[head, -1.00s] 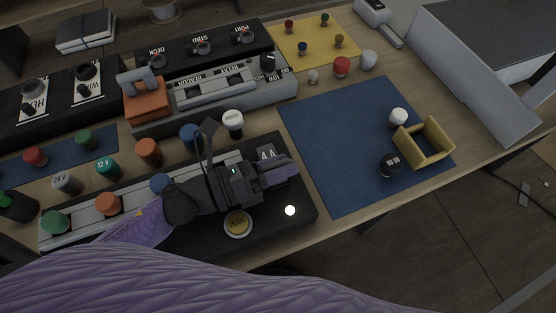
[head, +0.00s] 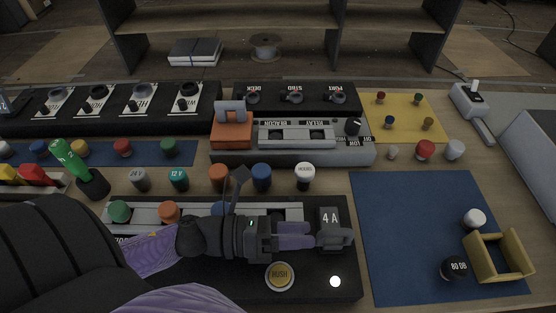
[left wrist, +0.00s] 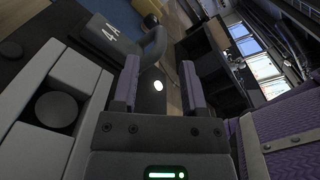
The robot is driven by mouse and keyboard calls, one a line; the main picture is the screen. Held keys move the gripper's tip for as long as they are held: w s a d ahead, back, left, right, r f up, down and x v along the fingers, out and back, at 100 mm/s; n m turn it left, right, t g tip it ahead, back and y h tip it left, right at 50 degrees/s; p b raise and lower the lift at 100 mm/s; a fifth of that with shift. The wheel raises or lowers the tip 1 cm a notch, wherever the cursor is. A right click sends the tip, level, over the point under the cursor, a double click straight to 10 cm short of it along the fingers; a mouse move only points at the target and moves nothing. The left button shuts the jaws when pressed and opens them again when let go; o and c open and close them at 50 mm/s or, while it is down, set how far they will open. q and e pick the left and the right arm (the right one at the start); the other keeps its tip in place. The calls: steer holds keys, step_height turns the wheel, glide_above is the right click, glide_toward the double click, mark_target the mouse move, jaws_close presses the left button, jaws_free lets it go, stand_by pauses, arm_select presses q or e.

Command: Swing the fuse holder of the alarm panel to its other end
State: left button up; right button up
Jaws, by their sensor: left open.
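The alarm panel (head: 345,282) seems to be the black front box, with a lit white lamp and a yellow PUSH button. On its right part is a dark block marked 4 A (head: 329,216), which I take for the fuse holder. A grey curved handle (head: 338,238) is beside it, and it also shows in the left wrist view (left wrist: 154,45). My left gripper (head: 312,240) is low over the panel, pointing right, fingers open. In the left wrist view my fingertips (left wrist: 160,70) are apart, the handle just ahead of the left finger. Contact cannot be told. My right gripper is out of view.
Behind the panel stand several coloured caps and a white-topped knob (head: 305,175). A grey panel with an orange block (head: 231,134) lies further back. A blue mat (head: 410,220) at right holds a black cap (head: 454,268) and a yellow holder (head: 514,255).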

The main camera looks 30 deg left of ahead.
mark_target(275, 235)
arm_select(q)
steer(key=v, duration=0.3)
steer(key=shift+s+a, duration=0.1)
steer(key=shift+a, duration=0.1)
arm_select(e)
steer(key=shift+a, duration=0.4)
arm_select(q)
steer(key=shift+r, duration=0.1)
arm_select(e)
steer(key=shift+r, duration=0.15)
